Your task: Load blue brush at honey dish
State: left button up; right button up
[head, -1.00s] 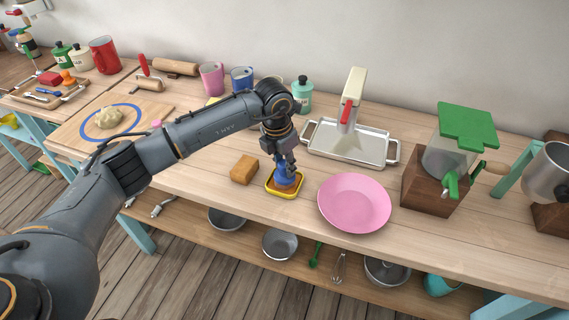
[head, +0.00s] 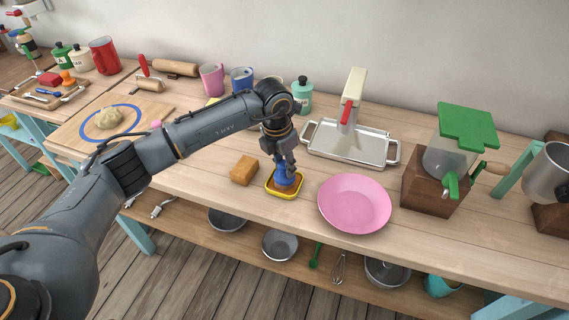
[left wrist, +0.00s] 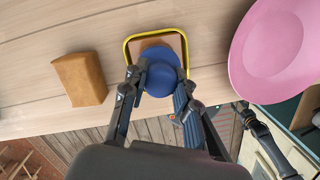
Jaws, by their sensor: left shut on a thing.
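The blue brush (head: 285,174) is upright at the honey dish, its lower end within the dish's outline. The honey dish (head: 271,191) is small and square with a yellow rim and an orange-brown inside. My left gripper (head: 284,165) is shut on the blue brush from above. In the left wrist view the brush's round blue top (left wrist: 160,72) sits between the fingers, over the yellow-rimmed dish (left wrist: 127,48). The brush hides much of the dish floor, and I cannot tell whether its tip touches the honey.
A brown block (head: 244,170) lies just left of the dish, and a pink plate (head: 354,204) lies close on its right. A metal tray (head: 350,147) with a white, red-handled device stands behind. The table's front edge is near the dish.

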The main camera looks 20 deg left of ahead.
aim_at(284, 163)
pick_arm(q)
jog(key=shift+r+p, duration=1.65)
jog(key=shift+r, duration=1.85)
